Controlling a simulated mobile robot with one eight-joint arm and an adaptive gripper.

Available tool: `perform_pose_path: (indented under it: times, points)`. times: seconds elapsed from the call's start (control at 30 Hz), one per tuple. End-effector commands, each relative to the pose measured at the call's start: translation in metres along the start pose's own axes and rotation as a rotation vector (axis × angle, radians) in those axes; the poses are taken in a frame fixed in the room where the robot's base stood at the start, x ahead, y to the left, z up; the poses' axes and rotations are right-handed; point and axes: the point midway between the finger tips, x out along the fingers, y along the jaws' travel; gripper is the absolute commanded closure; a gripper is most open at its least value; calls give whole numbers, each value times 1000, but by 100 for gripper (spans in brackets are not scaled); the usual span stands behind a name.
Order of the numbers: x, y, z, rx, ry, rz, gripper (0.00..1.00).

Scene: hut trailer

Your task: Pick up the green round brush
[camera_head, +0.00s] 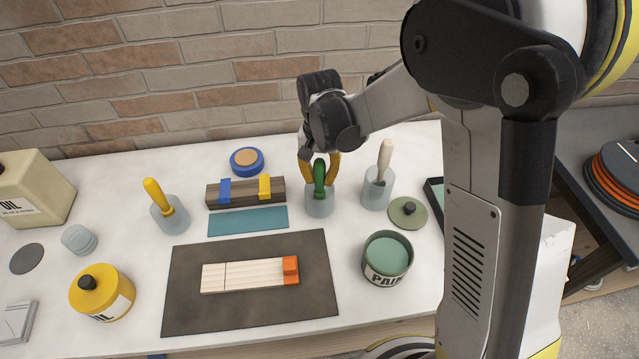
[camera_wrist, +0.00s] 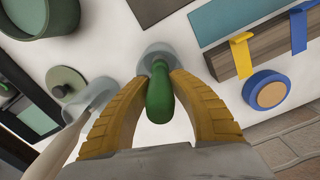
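The green round brush (camera_head: 320,179) stands handle up in a translucent grey-blue cup (camera_head: 319,206) near the back of the white table. Its green handle also shows in the wrist view (camera_wrist: 159,97), and its lower end is hidden in the cup. My gripper (camera_head: 320,180) points down over the cup, with one yellow finger on each side of the handle. In the wrist view, the fingertips (camera_wrist: 160,76) lie close beside the handle below its rounded top. I cannot tell whether both fingers press on it.
A cup with a pale-handled tool (camera_head: 384,165) stands close on the right. A dark wooden block (camera_head: 240,200) with blue and yellow clips lies to the left, before a blue tape roll (camera_head: 247,161). An open paint can (camera_head: 387,258) is in front. A brick wall rises behind.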

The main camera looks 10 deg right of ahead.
Motion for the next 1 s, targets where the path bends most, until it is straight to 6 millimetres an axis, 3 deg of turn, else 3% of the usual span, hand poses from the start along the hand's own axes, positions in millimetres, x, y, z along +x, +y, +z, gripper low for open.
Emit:
perform_pose_path:
  times: [0.33, 0.7, 0.83, 1.0]
  points:
    - [-6, 0, 0, 0, 0, 0, 100]
    - [-78, 0, 0, 0, 0, 0, 100]
    - [-94, 0, 0, 0, 0, 0, 100]
    - [-101, 0, 0, 0, 0, 0, 100]
